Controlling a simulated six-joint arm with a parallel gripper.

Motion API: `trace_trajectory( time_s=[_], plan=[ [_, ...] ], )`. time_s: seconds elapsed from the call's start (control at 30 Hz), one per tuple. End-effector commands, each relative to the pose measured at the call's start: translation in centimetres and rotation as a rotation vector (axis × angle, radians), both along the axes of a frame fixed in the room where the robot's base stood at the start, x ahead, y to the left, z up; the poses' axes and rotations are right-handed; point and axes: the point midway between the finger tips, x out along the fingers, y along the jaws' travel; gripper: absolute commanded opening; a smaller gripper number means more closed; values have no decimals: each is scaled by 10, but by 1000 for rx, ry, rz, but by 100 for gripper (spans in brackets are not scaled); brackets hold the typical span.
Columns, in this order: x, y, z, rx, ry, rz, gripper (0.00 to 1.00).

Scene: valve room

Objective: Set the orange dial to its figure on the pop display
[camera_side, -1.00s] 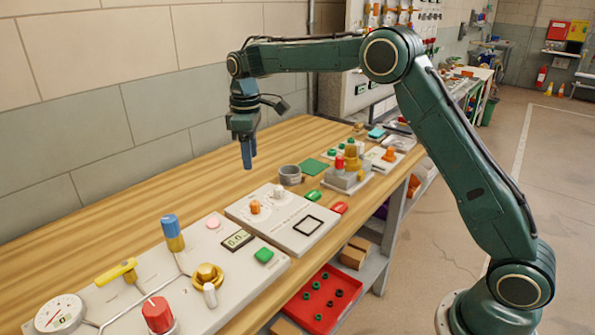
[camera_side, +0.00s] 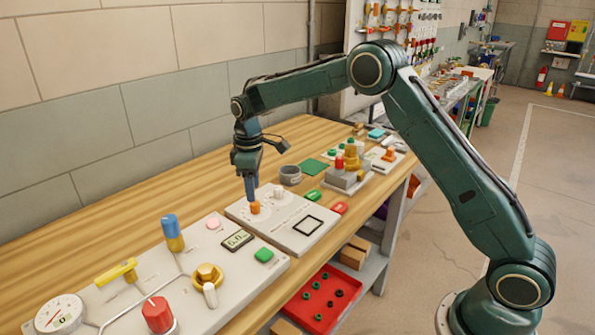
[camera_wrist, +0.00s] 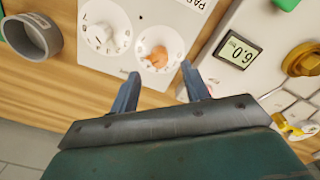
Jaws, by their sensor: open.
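The orange dial (camera_side: 255,208) sits on a pale panel on the bench, beside a white dial (camera_side: 279,193). In the wrist view the orange dial (camera_wrist: 157,57) has a numbered white scale around it; its exact setting is too small to read. My gripper (camera_side: 251,190) points down just above the orange dial. In the wrist view my gripper (camera_wrist: 160,72) is open, its two blue fingers apart, with the dial between and just beyond the tips. A small display (camera_side: 237,239) is on the neighbouring panel. In the wrist view the display (camera_wrist: 238,52) is upside down and seems to read 6.0.
The front panel carries a blue-yellow knob (camera_side: 172,232), a gold valve (camera_side: 207,274), a red knob (camera_side: 157,315) and a gauge (camera_side: 60,314). A grey cup (camera_side: 290,175) stands behind the dials. The bench along the wall is clear.

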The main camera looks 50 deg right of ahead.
Motion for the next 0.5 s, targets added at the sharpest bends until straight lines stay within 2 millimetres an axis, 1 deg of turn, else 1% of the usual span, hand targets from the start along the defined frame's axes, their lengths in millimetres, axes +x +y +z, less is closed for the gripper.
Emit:
trace_trajectory(
  time_s=[0.03,0.2,0.33,0.5],
  plan=[
    [-1,0,-10,0,5,0,47],
    [0,-1,-31,0,4,-1,47],
    [0,-1,-41,0,3,-1,47],
    [0,-1,-47,0,1,-1,47]
  ],
)
